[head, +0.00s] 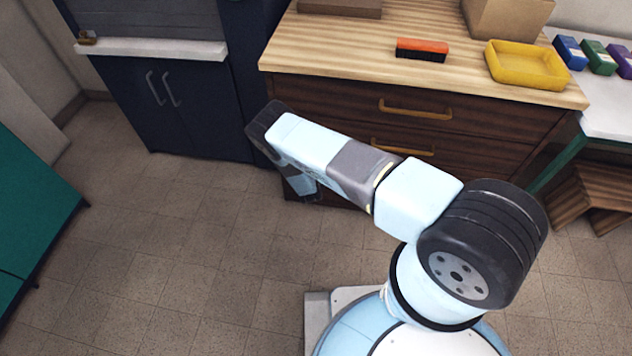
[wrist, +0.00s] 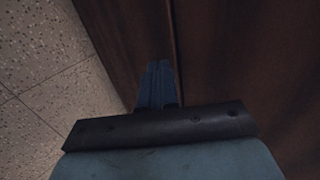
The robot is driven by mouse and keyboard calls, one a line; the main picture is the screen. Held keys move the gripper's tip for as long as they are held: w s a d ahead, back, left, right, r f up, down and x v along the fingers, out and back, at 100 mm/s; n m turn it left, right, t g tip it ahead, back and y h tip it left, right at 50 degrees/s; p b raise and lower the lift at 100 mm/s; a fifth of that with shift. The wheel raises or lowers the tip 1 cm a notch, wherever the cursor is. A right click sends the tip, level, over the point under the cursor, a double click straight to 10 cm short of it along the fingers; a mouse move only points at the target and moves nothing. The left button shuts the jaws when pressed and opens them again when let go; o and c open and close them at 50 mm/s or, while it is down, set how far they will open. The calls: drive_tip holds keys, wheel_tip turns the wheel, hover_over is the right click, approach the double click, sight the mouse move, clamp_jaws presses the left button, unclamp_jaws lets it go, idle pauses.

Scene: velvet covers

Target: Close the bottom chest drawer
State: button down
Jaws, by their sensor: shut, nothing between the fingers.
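The wooden chest (head: 480,122) stands at the back, with a dark brown drawer front and two yellow handles showing, an upper one (head: 415,110) and a lower one (head: 403,148). My arm hides much of its lower left front, so how far the bottom drawer stands out cannot be told. My gripper (head: 308,192) points down by the chest's lower left part. In the wrist view, the blue fingers of my gripper (wrist: 158,82) are together and empty, close to dark brown wood (wrist: 235,65) with a narrow seam (wrist: 173,45). Contact cannot be made out.
An orange brush (head: 422,48) and a yellow tray (head: 525,65) lie on the chest top. A dark blue cabinet (head: 185,110) stands left of the chest, a green one (head: 35,215) at far left. A wooden step (head: 595,197) is at right. The tiled floor (head: 170,240) between is clear.

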drive_tip(key=s+f+v, duration=0.1)
drive_tip(key=v, duration=1.1)
drive_tip(key=shift+s+f, duration=0.3)
drive_tip(key=shift+a, duration=0.1)
